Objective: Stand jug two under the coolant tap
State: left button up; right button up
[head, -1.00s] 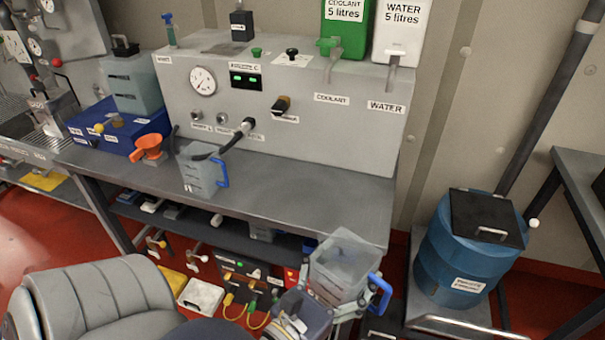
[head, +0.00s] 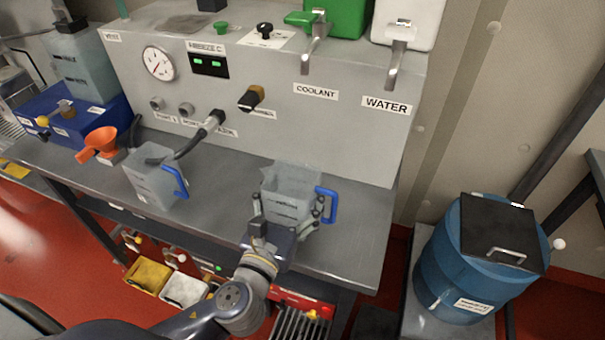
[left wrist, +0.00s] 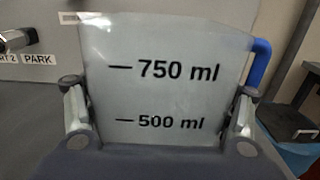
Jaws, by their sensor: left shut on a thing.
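My left gripper (head: 285,222) is shut around a clear jug (head: 290,184) with a blue handle on its right. In the left wrist view the fingers (left wrist: 160,125) press both sides of this jug (left wrist: 165,75), which looks upright and shows 750 ml and 500 ml marks. It is over the front part of the bench, roughly below the coolant label; I cannot tell if it touches the bench. The coolant tap (head: 313,55) hangs from the green tank, higher and farther back. A second blue-handled jug (head: 152,182) stands left, by a black hose. No jug number is readable. My right gripper is out of view.
The water tap (head: 397,60) is right of the coolant tap. The grey bench (head: 350,235) is clear around the held jug. A blue drum (head: 480,270) stands right of the bench.

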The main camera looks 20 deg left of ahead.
pick_arm(q)
jog(key=w+f, duration=0.1)
jog(key=w, duration=0.3)
jog(key=w+a+f, duration=0.1)
jog(key=w+f, duration=0.1)
jog(key=w, duration=0.2)
jog(key=w+f, duration=0.1)
jog(key=w, duration=0.3)
jog(key=shift+w+a+f, duration=0.15)
jog(key=shift+w+a, duration=0.1)
jog(key=shift+a, duration=0.1)
jog(key=shift+f, duration=0.25)
jog(key=shift+p, duration=0.3)
jog(key=shift+f, duration=0.1)
jog(key=o, duration=1.1)
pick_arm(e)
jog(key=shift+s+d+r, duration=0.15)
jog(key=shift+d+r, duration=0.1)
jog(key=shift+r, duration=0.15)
